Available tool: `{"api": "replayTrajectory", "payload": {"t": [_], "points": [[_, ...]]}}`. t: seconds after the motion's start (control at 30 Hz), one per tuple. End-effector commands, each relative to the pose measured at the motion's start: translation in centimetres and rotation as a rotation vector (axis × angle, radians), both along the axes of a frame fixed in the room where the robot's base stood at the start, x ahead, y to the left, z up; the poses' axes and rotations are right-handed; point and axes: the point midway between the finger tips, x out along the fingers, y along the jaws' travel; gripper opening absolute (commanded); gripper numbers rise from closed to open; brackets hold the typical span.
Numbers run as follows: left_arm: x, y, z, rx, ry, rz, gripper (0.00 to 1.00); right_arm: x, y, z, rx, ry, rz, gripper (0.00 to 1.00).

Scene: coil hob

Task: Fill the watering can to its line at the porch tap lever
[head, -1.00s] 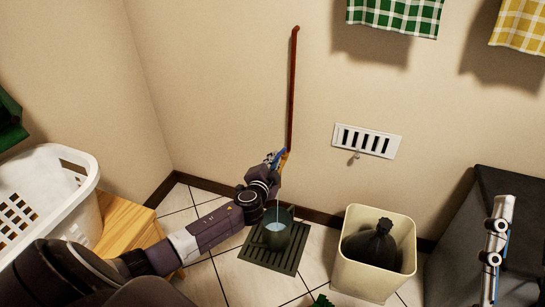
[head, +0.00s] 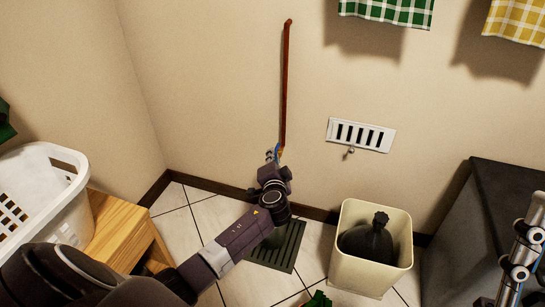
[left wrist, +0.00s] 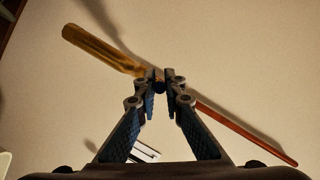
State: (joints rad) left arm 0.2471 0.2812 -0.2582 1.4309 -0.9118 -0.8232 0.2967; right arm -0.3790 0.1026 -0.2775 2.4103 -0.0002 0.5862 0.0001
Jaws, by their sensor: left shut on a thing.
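A dark grey block (head: 485,205) is at the right. A white basket (head: 70,195) rests on a wooden stool (head: 118,232) at the left. A vent (head: 361,135) is on the wall.

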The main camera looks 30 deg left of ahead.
Motion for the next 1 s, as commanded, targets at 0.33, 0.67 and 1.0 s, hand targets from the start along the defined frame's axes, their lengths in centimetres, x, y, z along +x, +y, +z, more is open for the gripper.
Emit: {"api": "replayTrajectory", "payload": {"t": [0.33, 0.67, 1.0], "points": [[0.0, 0.0, 0.0, -0.001, -0.001, 0.0, 0.27, 0.0, 0.0, 0.0, 0.0, 0.0, 0.0, 0.4], [-0.7, -0.6, 0.2, -0.002, 0.0, -0.002, 0.27, 0.1, 0.0, -0.1, 0.0, 0.002, 0.0, 0.4], [-6.1, -4.1, 1.4, -0.004, 0.0, -0.003, 0.27, 0.0, 0.0, 0.0, -0.001, 0.002, 0.0, 0.4]]}}
